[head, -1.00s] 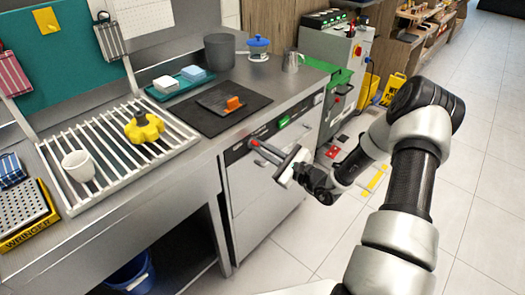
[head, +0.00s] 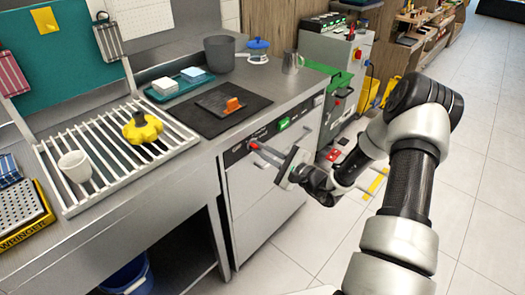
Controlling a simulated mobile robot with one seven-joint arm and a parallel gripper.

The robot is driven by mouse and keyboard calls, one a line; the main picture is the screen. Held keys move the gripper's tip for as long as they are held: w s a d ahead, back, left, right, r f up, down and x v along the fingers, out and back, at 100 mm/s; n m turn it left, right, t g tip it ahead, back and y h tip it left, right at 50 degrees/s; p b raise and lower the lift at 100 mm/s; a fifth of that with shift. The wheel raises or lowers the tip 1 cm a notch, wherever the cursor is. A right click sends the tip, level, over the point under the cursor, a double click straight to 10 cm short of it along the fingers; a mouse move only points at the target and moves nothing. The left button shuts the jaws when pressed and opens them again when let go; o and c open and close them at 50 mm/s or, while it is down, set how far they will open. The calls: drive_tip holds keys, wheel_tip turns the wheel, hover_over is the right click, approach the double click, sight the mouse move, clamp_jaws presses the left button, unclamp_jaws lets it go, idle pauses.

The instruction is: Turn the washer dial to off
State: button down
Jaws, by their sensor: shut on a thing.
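The washer (head: 262,190) stands under the counter, with a dark control strip along its top front edge. The red-tipped dial (head: 254,144) is at the left part of that strip. My gripper (head: 259,147) reaches in from the right, with its thin fingers at the dial. It is shut on the dial. The fingers hide part of the dial, and its pointer and any off mark are too small to read. A green-lit display (head: 284,123) shows to the right of the dial.
A dark mat (head: 240,115) lies near the front edge. A grey cabinet (head: 330,75) stands behind right. The floor at right is open.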

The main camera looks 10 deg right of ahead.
drive_tip(key=c, duration=1.8)
unclamp_jaws()
drive_tip(key=shift+c, duration=0.2)
drive_tip(key=p+v, duration=0.1)
drive_tip(key=v, duration=1.6)
drive_tip(key=shift+s+d+p, duration=0.15)
drive_tip(key=shift+s+p, duration=0.05)
drive_tip(key=shift+p, duration=0.15)
drive_tip(key=shift+r, duration=0.1)
